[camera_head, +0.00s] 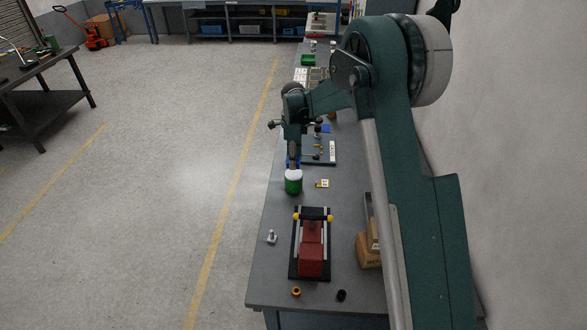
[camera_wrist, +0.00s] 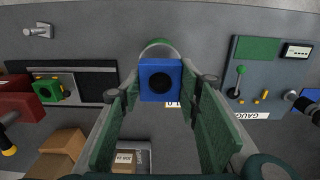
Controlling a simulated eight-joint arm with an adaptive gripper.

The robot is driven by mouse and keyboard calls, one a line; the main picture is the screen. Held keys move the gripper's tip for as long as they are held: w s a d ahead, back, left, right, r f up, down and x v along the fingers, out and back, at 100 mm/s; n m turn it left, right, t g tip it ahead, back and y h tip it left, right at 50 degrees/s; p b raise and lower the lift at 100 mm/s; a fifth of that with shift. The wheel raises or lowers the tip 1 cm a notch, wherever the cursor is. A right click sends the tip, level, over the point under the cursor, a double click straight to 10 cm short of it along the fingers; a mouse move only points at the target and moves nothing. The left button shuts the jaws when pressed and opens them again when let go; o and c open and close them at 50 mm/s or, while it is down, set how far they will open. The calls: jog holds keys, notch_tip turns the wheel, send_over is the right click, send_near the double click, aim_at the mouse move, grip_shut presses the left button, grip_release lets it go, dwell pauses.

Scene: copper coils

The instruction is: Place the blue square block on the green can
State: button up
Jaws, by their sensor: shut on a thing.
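The blue square block (camera_wrist: 160,80) has a dark round hole in its face. My gripper (camera_wrist: 160,90) is shut on it, with a fingertip at its left and right sides in the wrist view. The green can (camera_head: 293,184) has a white top and stands upright on the bench. In the head view the block (camera_head: 293,163) is small, held right above the can's top. In the wrist view the can (camera_wrist: 157,46) is mostly hidden behind the block, with only its pale rim showing. I cannot tell whether block and can touch.
A red vise-like device (camera_head: 312,250) on a black base stands in front of the can. A small yellow-marked card (camera_head: 322,183) lies to the can's right. A gauge panel (camera_wrist: 268,75) with a lever and cardboard boxes (camera_wrist: 62,147) flank my gripper. The bench's left edge is close to the can.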

aim_at(293, 174)
jog(key=shift+f, duration=0.55)
jog(key=shift+f, duration=1.85)
jog(key=shift+f, duration=0.15)
jog(key=o, duration=1)
notch_tip(293, 174, up, 12)
jog(key=shift+r, duration=0.15)
